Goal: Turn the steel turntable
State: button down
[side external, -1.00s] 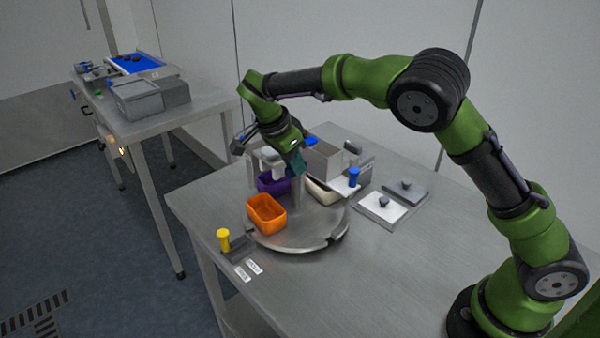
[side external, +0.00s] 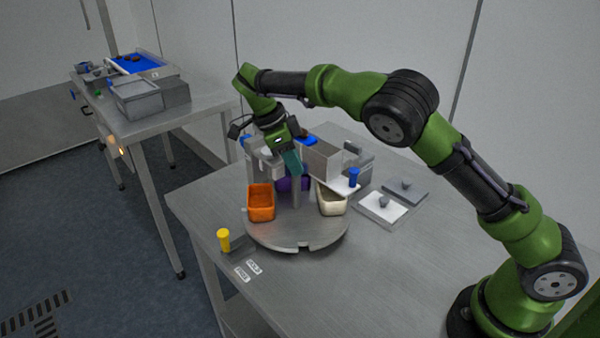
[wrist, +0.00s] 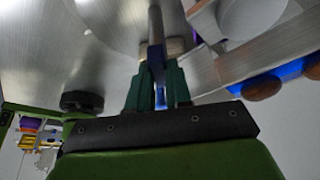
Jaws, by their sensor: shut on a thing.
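The steel turntable (side external: 280,234) is a round disc on the near table, with a notch in its front rim. It carries an orange bin (side external: 261,214) at front left, a cream bin (side external: 331,207) at right and a purple bin (side external: 283,184), partly hidden behind the upright post (side external: 296,192) at the middle. My gripper (side external: 292,165) is above the disc at the top of this post, shut on it. In the wrist view my teal fingers (wrist: 159,92) close around a grey bar (wrist: 155,22). The exact contact is hard to see.
A steel hopper box (side external: 321,160) and a blue-topped post (side external: 354,178) stand close behind right. A yellow-topped peg (side external: 223,238) is at front left. White (side external: 383,208) and grey (side external: 406,190) plates lie right.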

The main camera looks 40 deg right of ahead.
jog(key=shift+w+m+g+y, duration=0.1)
jog(key=shift+m+g+y, duration=0.3)
jog(key=shift+m, duration=1.05)
jog(key=shift+w+m+g+y, duration=0.1)
jog(key=shift+m+g+y, duration=0.25)
jog(key=shift+m, duration=1.1)
jog(key=shift+d+m+y, duration=0.15)
jog(key=shift+m+y, duration=0.7)
jog(key=shift+m, duration=1.75)
jog(key=c, duration=1)
grip_release()
jog(key=shift+d, duration=0.1)
jog(key=shift+c, duration=0.2)
notch_tip(320, 180, up, 4)
jog(key=shift+f, duration=0.15)
jog(key=s+d+r, duration=0.1)
jog(key=s, duration=1.5)
jog(key=shift+d+r, duration=0.15)
jog(key=shift+d, duration=0.15)
